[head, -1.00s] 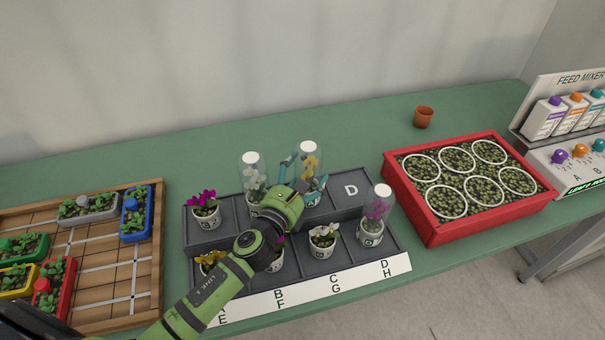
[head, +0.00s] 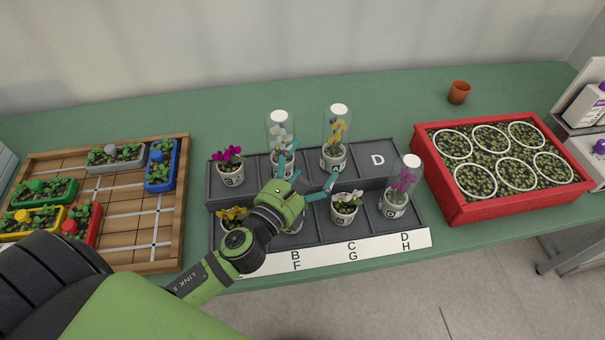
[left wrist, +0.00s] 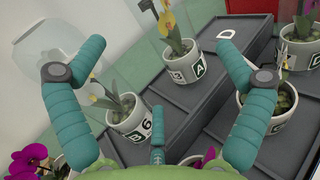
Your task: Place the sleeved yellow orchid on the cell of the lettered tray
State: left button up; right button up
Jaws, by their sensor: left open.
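The sleeved yellow orchid (head: 333,157), in a white pot inside a clear sleeve with a white top, stands upright in the back-row cell beside the D cell of the dark grey lettered tray (head: 378,180). The D cell is empty. In the left wrist view the yellow orchid's pot (left wrist: 186,66) stands beyond my fingers. My left gripper (head: 306,178) is open and empty, in front of and left of the yellow orchid, above the tray's middle. My right gripper is in neither view.
A sleeved white orchid (head: 281,160) stands left of the yellow one; a purple orchid (head: 230,170) is at the back left. The front row holds a white orchid (head: 345,207) and sleeved purple orchid (head: 395,200). A red crate (head: 480,207) stands right, a wooden board (head: 140,235) left.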

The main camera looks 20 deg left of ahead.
pick_arm(q)
jog(key=shift+s+a, duration=0.15)
jog(key=shift+s, duration=1)
